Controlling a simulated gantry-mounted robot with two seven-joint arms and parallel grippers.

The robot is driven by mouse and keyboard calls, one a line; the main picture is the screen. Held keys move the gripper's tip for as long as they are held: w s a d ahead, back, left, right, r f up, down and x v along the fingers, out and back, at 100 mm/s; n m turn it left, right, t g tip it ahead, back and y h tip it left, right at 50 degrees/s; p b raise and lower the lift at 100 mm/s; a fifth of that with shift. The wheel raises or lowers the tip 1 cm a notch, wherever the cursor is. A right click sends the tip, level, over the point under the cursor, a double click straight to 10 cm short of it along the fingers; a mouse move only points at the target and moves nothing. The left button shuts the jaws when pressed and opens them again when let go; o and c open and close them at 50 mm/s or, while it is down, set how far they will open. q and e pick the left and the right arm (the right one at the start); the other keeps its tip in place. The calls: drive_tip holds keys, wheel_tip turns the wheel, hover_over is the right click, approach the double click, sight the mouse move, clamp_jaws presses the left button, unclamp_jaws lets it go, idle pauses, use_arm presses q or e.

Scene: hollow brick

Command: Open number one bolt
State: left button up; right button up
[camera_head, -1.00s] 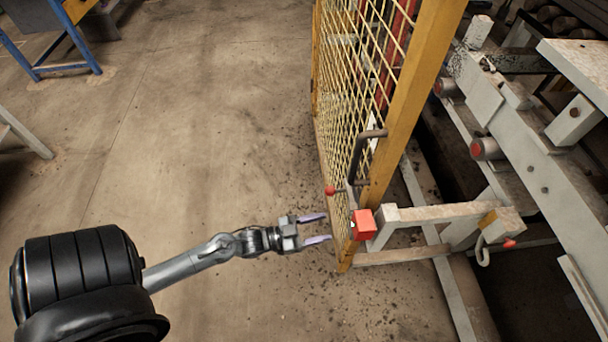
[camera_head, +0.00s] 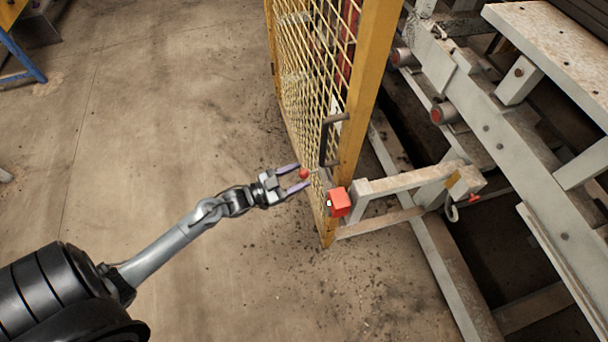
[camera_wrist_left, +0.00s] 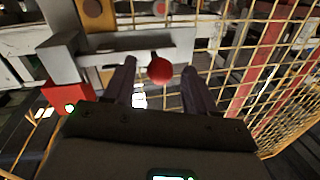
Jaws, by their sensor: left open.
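A bolt with a red ball knob (camera_head: 304,174) is on the yellow mesh gate (camera_head: 322,110), near the gate's lower edge post. My left gripper (camera_head: 299,177) is open, with its two purple fingers on either side of the knob. In the left wrist view the red knob (camera_wrist_left: 160,69) shows between the fingertips, apart from both fingers. A red box (camera_head: 339,202) sits on the frame by the gate post; it also shows at the left of the left wrist view (camera_wrist_left: 68,98). No number label is legible. My right gripper is not in view.
A dark handle (camera_head: 326,140) stands out from the gate just above the knob. A white steel frame (camera_head: 400,188) with a hook (camera_head: 452,210) and rollers lies right of the gate. The concrete floor (camera_head: 170,120) to the left is open.

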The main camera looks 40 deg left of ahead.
use_arm(q)
drive_tip(key=shift+x, duration=1.25)
clamp_jaws()
